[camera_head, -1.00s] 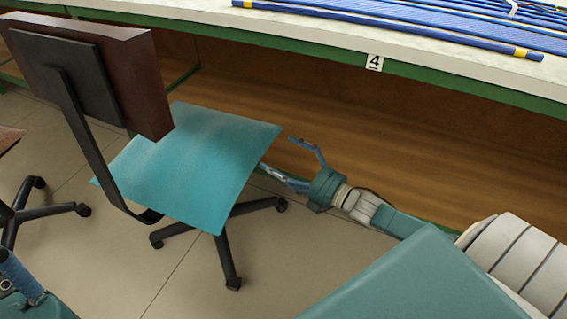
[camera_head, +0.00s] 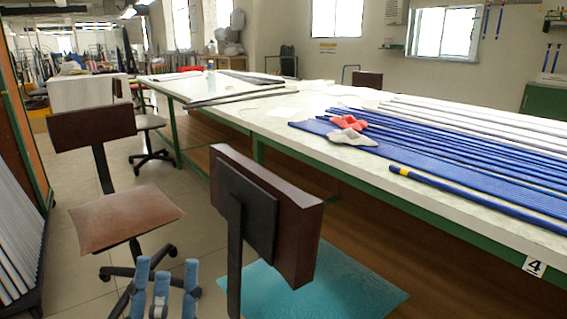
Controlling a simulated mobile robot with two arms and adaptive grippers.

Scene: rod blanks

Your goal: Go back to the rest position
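My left gripper (camera_head: 164,278) shows at the bottom left of the head view. Its blue fingers point up and stand apart, with nothing between them. It is in front of the chair with the brown seat (camera_head: 126,217), overlapping its base in the picture. My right gripper is not in view. Blue rods (camera_head: 440,150) lie on the long white table (camera_head: 285,127) at the right. One blue rod with a yellow band (camera_head: 480,198) lies apart near the table's front edge.
A chair with a teal seat (camera_head: 325,285) and dark backrest (camera_head: 265,210) stands close, against the table side. Red and whitish gloves (camera_head: 350,136) lie on the rods. A rack of pale rods (camera_head: 18,240) stands at the left edge. Tiled floor (camera_head: 75,185) runs between.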

